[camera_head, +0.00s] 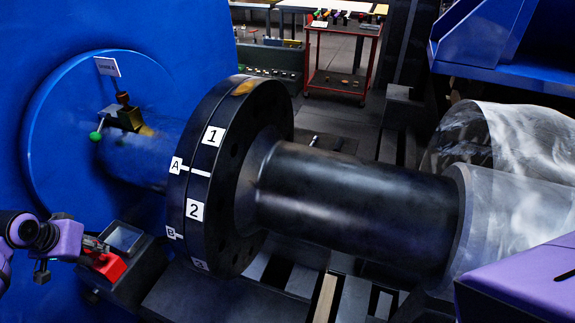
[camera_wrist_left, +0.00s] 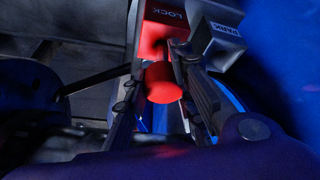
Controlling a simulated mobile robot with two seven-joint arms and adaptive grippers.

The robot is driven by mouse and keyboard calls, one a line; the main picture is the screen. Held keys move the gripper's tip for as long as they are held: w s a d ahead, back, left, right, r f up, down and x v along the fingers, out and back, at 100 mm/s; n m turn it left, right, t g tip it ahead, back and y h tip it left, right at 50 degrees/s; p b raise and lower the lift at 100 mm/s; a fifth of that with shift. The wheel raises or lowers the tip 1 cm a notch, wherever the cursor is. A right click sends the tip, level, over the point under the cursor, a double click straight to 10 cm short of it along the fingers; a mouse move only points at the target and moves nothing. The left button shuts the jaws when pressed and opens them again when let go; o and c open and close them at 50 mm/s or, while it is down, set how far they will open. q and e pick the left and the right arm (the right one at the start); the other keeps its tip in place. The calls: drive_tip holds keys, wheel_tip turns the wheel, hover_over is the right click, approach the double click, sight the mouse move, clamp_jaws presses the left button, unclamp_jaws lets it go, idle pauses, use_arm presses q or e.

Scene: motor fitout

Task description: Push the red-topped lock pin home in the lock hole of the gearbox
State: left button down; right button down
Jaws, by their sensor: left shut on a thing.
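The red-topped lock pin shows in the left wrist view by its round red top (camera_wrist_left: 164,83). My left gripper (camera_wrist_left: 160,92), also at the lower left of the head view (camera_head: 101,247), has its fingers on either side of the pin and is shut on it. The red block marked LOCK (camera_wrist_left: 165,14) is just beyond the pin; in the head view it shows as a red block (camera_head: 110,268) under the fingertips. The lock hole and the pin's shank are hidden, so I cannot tell how deep the pin sits. My right gripper is out of view.
A grey block marked PARK (camera_wrist_left: 218,42) stands right beside the LOCK block. A black flange (camera_head: 250,175) with number labels and a thick dark shaft (camera_head: 350,205) fill the middle. A blue housing (camera_head: 160,25) rises behind my left gripper. A red cart (camera_head: 340,75) stands far back.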

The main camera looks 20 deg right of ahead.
use_arm(q)
drive_tip(key=shift+f, duration=1)
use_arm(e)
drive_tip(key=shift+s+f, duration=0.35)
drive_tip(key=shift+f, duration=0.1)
use_arm(q)
drive_tip(key=c, duration=1.4)
unclamp_jaws()
drive_tip(key=v, duration=1.2)
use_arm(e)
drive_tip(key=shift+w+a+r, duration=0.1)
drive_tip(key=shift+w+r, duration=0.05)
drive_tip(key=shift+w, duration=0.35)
